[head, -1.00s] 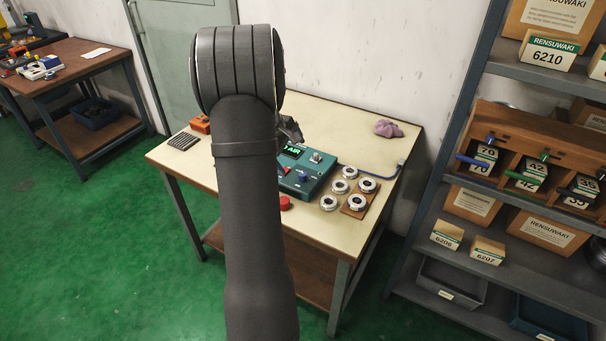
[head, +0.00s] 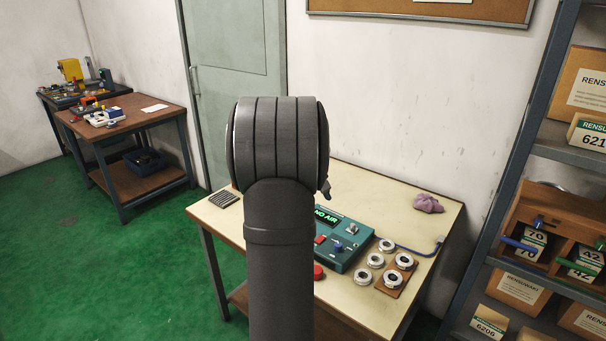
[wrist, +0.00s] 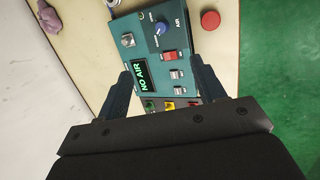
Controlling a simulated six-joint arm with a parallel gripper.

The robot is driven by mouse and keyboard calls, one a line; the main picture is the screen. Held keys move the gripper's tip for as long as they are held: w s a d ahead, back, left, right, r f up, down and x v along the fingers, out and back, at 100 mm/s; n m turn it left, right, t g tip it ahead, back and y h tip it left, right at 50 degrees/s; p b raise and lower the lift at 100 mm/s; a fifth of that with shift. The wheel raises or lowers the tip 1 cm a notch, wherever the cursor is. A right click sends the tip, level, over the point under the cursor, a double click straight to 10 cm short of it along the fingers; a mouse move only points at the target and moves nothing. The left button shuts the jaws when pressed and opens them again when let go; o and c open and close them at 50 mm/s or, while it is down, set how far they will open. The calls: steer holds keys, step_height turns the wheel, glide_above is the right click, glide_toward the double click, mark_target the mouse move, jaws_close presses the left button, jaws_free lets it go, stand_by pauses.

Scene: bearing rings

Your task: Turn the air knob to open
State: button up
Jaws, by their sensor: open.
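The air knob is a blue dial (wrist: 160,29) on the teal control box (wrist: 104,50), beside the label AIR in the wrist view. It also shows as a small blue spot in the head view (head: 338,246). The display (wrist: 143,79) glows green and reads NO AIR. My gripper (wrist: 166,72) is open and empty, with its two fingers apart over the display end of the box. The knob lies beyond the fingertips in the wrist view. In the head view my arm hides most of the gripper and part of the box.
A red button (head: 318,272) stands near the box. Several bearing rings (head: 375,261) lie on the right of the table, some on a brown board. A purple cloth (head: 428,203) lies at the back right. A blue hose (head: 415,251) runs to the right edge. Shelves stand right.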

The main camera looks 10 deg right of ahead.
steer(key=shift+w, duration=0.1)
steer(key=shift+c, duration=1.4)
steer(key=n+g, duration=0.2)
steer(key=n, duration=0.5)
glide_toward(339, 244)
steer(key=x, duration=0.8)
steer(key=shift+d+f, duration=0.1)
steer(key=shift+f, duration=0.25)
steer(key=c, duration=1)
